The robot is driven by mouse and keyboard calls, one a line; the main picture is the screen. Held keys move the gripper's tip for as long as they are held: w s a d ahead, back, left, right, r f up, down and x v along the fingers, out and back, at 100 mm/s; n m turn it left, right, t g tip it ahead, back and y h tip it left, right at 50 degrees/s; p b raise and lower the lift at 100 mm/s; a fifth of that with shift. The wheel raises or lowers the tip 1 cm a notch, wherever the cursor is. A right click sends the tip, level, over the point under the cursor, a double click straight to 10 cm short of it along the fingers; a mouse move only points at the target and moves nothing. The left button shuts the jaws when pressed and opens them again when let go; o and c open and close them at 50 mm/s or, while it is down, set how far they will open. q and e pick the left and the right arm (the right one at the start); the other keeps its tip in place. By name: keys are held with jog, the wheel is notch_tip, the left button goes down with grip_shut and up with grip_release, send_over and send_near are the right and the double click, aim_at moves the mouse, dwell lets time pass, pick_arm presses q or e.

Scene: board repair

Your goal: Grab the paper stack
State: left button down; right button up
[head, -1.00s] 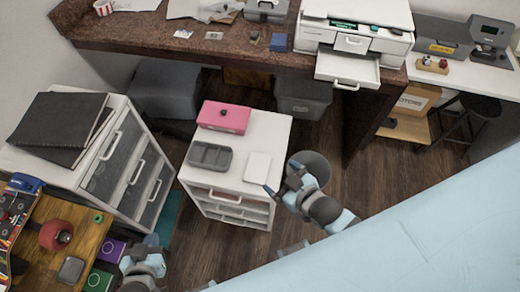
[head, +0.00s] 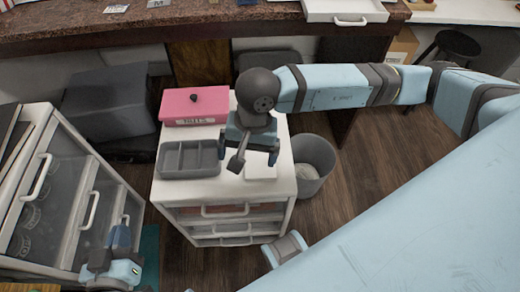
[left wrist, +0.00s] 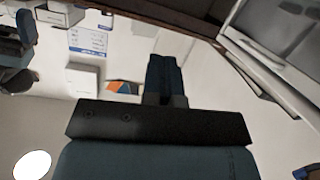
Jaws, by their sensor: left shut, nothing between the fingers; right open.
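The white paper stack (head: 262,172) lies on the right part of the top of a small white drawer cabinet (head: 170,190). My right gripper (head: 255,161) is over the stack from above and hides part of it. Its fingers are open and apart, pointing down. I cannot tell whether they touch the stack. My left gripper (head: 121,236) is low at the left, beside the larger drawer unit. It is shut and empty; its closed fingers also show in the left wrist view (left wrist: 164,76).
A pink box (head: 194,106) and a grey divided tray (head: 189,159) share the cabinet top. A grey bin (head: 314,168) stands right of the cabinet. The larger drawer unit (head: 62,215) is at the left. A counter (head: 150,28) runs along the back.

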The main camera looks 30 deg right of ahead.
jog(key=w+d+f+n+t+h+b, duration=0.1)
jog(key=w+d+f+t+h, duration=0.15)
jog(key=d, duration=0.35)
jog(key=b, duration=0.2)
send_over(260, 158)
jog(key=s, duration=0.1)
jog(key=shift+h, duration=0.35)
notch_tip(260, 158, down, 6)
jog(key=shift+s+a, duration=0.1)
jog(key=shift+a, duration=0.05)
jog(key=f+b, duration=0.1)
jog(key=f, duration=0.2)
jog(key=w+f, duration=0.1)
jog(key=f, duration=0.1)
jog(key=shift+f+b, duration=0.4)
jog(key=c, duration=0.7)
pick_arm(q)
jog(key=d+r+t+h, duration=0.1)
jog(key=r+t+h, duration=0.1)
jog(key=r, duration=0.1)
jog(key=d+r+t+h, duration=0.1)
jog(key=r, duration=0.1)
jog(key=shift+d+r, duration=0.15)
jog(key=shift+d, duration=0.2)
